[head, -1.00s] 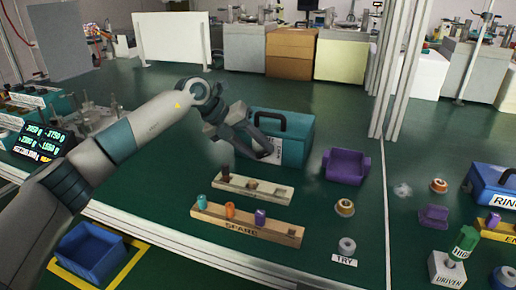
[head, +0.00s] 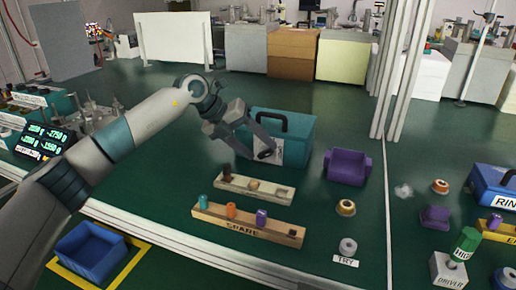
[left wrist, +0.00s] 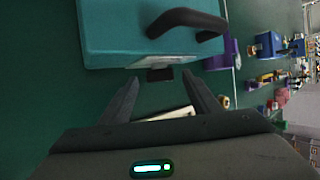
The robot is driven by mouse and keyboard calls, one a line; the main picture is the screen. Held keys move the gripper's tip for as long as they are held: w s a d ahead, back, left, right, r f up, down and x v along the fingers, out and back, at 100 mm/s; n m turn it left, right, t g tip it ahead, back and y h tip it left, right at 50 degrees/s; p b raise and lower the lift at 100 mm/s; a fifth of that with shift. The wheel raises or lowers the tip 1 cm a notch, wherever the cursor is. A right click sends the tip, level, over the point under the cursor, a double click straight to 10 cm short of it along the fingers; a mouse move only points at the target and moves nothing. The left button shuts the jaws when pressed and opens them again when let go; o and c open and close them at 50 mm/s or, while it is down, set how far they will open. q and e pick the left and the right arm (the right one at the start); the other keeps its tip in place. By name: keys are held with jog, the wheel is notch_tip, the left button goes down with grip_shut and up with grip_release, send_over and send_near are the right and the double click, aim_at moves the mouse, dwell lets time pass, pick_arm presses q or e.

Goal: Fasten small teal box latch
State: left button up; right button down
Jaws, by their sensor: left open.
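The small teal box (head: 297,142) stands on the green bench with its black handle (head: 288,118) on top. In the left wrist view the box (left wrist: 105,35) fills the upper middle. A small dark latch piece (left wrist: 160,74) shows at its near edge; I cannot tell how far it is closed. My left gripper (head: 256,157) is open and empty at the front of the box, partly hiding that face. In the left wrist view its fingertips (left wrist: 160,82) lie either side of the latch, just short of it. My right gripper is not in view.
A purple holder (head: 347,167) stands right of the box. Two wooden racks, the nearer marked SPARE (head: 242,231), lie in front, holding small coloured parts. A blue bin (head: 91,253) sits at the near left. An upright post (head: 392,75) rises to the right. Bench behind the box is clear.

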pick_arm(q)
jog(key=p+v, duration=0.1)
jog(key=v, duration=1.5)
jog(key=shift+a, duration=0.2)
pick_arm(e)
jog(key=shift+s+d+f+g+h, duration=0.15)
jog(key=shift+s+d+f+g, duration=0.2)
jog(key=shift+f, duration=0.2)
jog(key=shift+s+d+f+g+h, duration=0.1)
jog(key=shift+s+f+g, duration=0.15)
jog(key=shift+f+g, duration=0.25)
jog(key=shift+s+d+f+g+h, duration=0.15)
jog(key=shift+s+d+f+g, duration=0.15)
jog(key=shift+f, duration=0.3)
pick_arm(q)
jog(key=shift+s+r, duration=0.1)
